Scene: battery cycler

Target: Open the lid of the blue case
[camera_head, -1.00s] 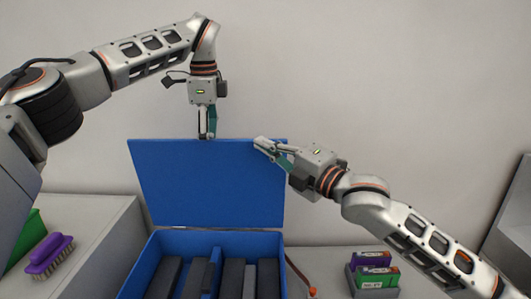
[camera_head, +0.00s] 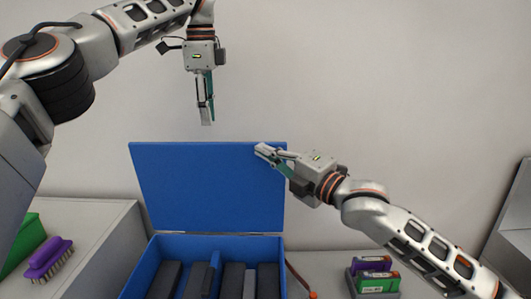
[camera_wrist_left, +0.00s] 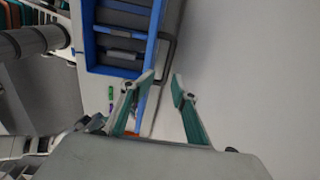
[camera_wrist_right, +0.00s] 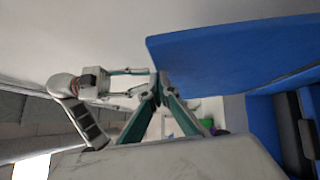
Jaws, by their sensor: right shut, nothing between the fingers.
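The blue case (camera_head: 222,243) stands on the counter with dark blocks inside. Its lid (camera_head: 205,185) stands raised, nearly upright, at the back; it also shows in the right wrist view (camera_wrist_right: 235,55). My left gripper (camera_head: 206,122) points down above the lid's top edge, clear of it. Its fingers are apart with nothing between them in the left wrist view (camera_wrist_left: 165,82). My right gripper (camera_head: 260,151) is at the lid's upper right corner, in front of it in the head view. Its fingertips are together and empty in the right wrist view (camera_wrist_right: 161,85); I cannot tell whether they touch the lid.
A purple brush (camera_head: 49,258) and a green object (camera_head: 22,243) are on the left counter (camera_head: 103,225). Purple and green packs (camera_head: 375,275) stand in a holder at right. A thin reddish cable (camera_head: 300,281) runs beside the case. The wall is behind the lid.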

